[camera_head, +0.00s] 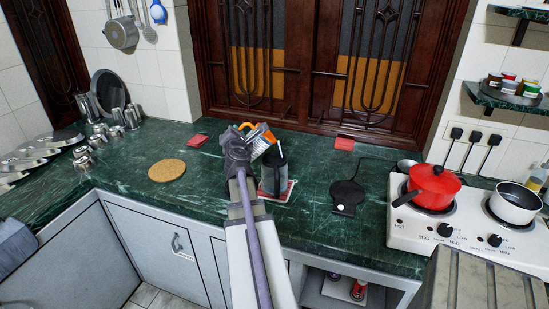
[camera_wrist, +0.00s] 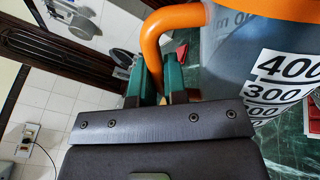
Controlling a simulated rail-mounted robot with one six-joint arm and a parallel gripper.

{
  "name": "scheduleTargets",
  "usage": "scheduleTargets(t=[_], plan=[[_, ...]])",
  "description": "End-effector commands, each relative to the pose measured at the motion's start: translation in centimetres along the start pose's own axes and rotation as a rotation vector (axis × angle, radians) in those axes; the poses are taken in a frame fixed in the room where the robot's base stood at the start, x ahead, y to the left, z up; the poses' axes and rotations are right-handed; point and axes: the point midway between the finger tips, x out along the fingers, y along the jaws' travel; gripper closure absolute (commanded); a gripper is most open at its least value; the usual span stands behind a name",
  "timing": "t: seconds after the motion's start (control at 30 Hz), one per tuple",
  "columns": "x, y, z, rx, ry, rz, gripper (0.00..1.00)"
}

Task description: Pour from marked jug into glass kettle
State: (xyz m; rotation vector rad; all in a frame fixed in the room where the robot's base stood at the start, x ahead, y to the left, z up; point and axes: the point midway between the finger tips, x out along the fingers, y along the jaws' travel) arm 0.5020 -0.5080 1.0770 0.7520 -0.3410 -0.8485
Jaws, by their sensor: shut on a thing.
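The marked jug (camera_head: 260,147) has a clear grey body and an orange rim and handle. Its black-on-white number marks fill the right side of the wrist view (camera_wrist: 235,75). My gripper (camera_wrist: 158,85) is shut on the jug's orange handle; in the head view my gripper (camera_head: 240,145) is partly hidden by my own arm. The jug is held at the upper left of the glass kettle and looks tilted. The glass kettle (camera_head: 268,180), with a black handle, stands on a red-and-white pad (camera_head: 289,190). My arm hides its left side. Water inside either vessel cannot be made out.
A black corded base (camera_head: 347,194) lies right of the kettle. The stove (camera_head: 450,228) holds a red pot (camera_head: 432,187) and a white pan (camera_head: 514,203). A round cork mat (camera_head: 167,170) lies left, beyond it steel cups and plates. Wooden shutters (camera_head: 300,60) stand behind.

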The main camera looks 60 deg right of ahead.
Motion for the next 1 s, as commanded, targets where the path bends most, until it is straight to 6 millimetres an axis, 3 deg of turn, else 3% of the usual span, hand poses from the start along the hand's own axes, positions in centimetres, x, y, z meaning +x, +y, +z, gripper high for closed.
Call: scheduleTargets(t=[1.0], plan=[[0.04, -0.06, 0.23, 0.03, 0.0, -0.001, 1.0]])
